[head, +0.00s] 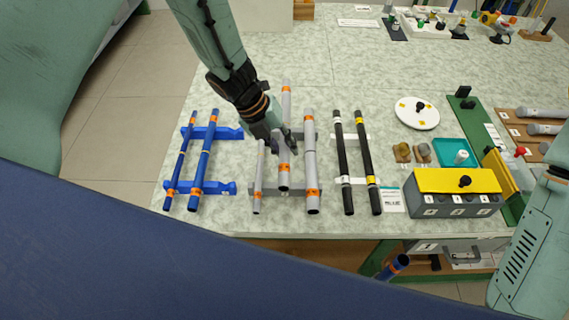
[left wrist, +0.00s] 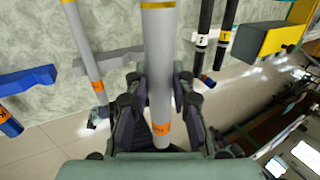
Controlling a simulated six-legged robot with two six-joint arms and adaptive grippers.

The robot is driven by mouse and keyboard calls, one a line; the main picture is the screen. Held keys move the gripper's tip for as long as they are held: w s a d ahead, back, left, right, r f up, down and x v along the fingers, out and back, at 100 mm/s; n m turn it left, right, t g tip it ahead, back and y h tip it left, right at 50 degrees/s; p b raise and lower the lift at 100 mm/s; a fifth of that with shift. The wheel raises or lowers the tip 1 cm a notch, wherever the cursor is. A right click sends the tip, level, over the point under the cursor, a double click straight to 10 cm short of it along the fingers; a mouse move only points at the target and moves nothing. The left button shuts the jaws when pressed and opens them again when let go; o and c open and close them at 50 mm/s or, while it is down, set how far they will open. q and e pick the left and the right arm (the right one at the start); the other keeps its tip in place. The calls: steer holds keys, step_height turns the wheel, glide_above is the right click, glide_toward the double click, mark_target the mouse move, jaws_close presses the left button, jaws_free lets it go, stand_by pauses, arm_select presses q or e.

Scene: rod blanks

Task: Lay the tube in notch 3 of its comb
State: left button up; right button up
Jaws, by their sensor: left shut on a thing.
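My left gripper (head: 283,139) is shut on a grey tube (head: 284,172) with orange bands near its ends. The tube also shows between the fingers in the left wrist view (left wrist: 158,60). It is over the grey comb (head: 271,191), running front to back, between a thin grey tube (head: 259,180) on its left and a thicker grey tube (head: 311,165) on its right. It looks raised above the comb; its front end covers part of the front rail. Notch numbers cannot be read, and the gripper hides part of the back rail. My right gripper is not in view.
Left is a blue comb (head: 222,133) with two blue tubes. Right is a white comb (head: 357,181) with two black tubes. Farther right are a yellow-lidded grey box (head: 455,182), a teal tray (head: 444,153) and a white disc (head: 417,113). A blue tube (head: 394,267) shows below the table's front edge.

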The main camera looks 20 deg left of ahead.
arm_select(q)
step_height(320, 180, down, 7)
steer(key=b, duration=0.4)
steer(key=shift+w+r, duration=0.15)
steer(key=f+b, duration=0.3)
steer(key=shift+w+f, duration=0.25)
steer(key=shift+f, duration=0.3)
steer(key=shift+s, duration=0.15)
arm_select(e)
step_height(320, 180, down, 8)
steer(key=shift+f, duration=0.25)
arm_select(q)
steer(key=shift+f, duration=0.1)
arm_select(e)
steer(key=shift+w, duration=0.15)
